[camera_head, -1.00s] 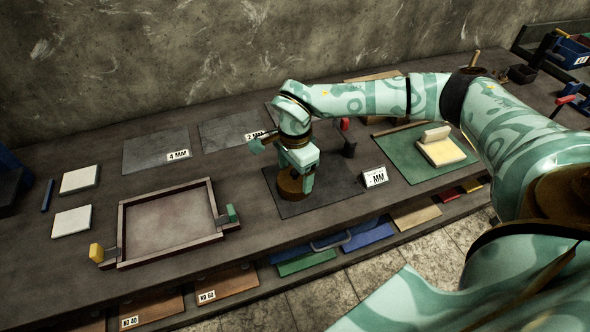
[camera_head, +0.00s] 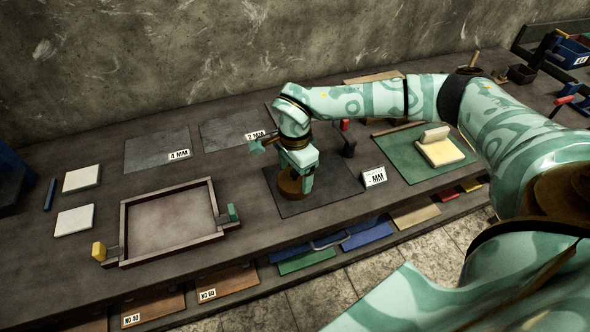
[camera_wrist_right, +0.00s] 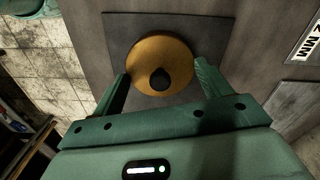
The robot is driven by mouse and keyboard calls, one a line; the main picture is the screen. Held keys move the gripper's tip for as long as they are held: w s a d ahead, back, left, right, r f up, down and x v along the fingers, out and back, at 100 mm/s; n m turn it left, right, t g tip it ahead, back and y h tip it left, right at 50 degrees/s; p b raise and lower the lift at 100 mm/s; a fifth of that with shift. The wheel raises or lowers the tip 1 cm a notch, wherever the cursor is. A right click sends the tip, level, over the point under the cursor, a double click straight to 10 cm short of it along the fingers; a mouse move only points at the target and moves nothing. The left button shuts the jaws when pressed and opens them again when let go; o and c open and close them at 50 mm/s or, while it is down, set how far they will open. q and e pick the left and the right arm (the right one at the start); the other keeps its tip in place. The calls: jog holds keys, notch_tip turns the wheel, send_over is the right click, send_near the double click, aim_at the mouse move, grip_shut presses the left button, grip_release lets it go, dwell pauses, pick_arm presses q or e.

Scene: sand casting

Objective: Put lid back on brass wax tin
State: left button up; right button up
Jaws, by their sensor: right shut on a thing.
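The brass wax tin (camera_head: 289,187) stands on a dark square mat in the middle of the bench. In the head view the gripper (camera_head: 298,180) covers much of the tin. The tin's body is hidden below the lid in the wrist view, so I cannot tell how the lid seats. My left gripper is not in view.
A wooden frame (camera_head: 122,235) with clamps stands to the left. A label card (camera_head: 374,177) stands right of the mat, near a dark red-topped object (camera_head: 348,140). A green mat (camera_head: 397,160) bears a pale block. Dark plates lie behind.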

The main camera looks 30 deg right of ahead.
dwell(0.4)
jog(key=o, duration=1.1)
jog(key=shift+c, duration=0.2)
notch_tip(320, 180, up, 7)
jog(key=p, duration=0.6)
grip_shut()
